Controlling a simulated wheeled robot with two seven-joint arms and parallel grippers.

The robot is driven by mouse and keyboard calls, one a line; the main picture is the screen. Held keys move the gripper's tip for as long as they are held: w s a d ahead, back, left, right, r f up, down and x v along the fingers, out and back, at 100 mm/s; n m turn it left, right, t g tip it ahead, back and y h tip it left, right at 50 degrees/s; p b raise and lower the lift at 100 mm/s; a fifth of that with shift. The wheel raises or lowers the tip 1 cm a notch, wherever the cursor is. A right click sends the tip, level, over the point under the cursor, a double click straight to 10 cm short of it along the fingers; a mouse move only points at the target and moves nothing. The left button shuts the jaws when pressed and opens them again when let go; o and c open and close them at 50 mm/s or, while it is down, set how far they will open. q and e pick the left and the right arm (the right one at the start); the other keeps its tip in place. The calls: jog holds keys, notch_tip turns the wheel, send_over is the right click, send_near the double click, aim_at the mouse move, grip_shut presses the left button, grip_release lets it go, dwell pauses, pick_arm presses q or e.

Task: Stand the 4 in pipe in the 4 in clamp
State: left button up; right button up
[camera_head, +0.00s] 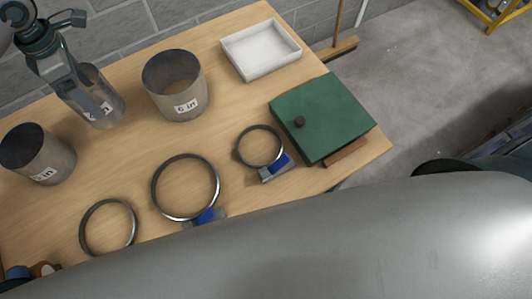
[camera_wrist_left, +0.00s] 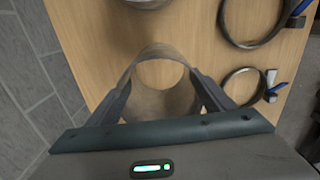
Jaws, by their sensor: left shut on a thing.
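My left gripper (camera_head: 84,92) is shut on the wall of the narrowest metal pipe (camera_head: 102,108), which I take as the 4 in pipe. Its white label is partly hidden by a finger. In the left wrist view the gripper (camera_wrist_left: 162,98) has one finger on each side of the pipe (camera_wrist_left: 160,108). The pipe is nearly upright at the table's back left; I cannot tell whether it touches the table. The smallest ring clamp (camera_head: 272,171), apparently the 4 in clamp, lies empty at the right, with a blue handle. My right gripper is not in view.
A 6 in pipe (camera_head: 178,93) and another pipe (camera_head: 45,160) stand nearby. A large ring clamp (camera_head: 154,186) and a medium one (camera_head: 82,230) lie along the front. A white tray (camera_head: 262,62) and a green box (camera_head: 325,115) are at the right. Bare tabletop lies between.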

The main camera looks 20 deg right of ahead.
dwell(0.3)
pick_arm(q)
jog(key=s+d+f+m+b, duration=0.1)
jog(key=s+d+m, duration=0.2)
jog(key=m, duration=0.7)
jog(key=s+d+f+m+b, duration=0.1)
jog(key=s+d+m+b, duration=0.1)
jog(key=s+m, duration=0.4)
jog(key=d+m, duration=0.1)
jog(key=m, duration=0.4)
jog(key=shift+s+d+f, duration=0.3)
jog(key=shift+s+d, duration=0.05)
jog(key=shift+s, duration=0.05)
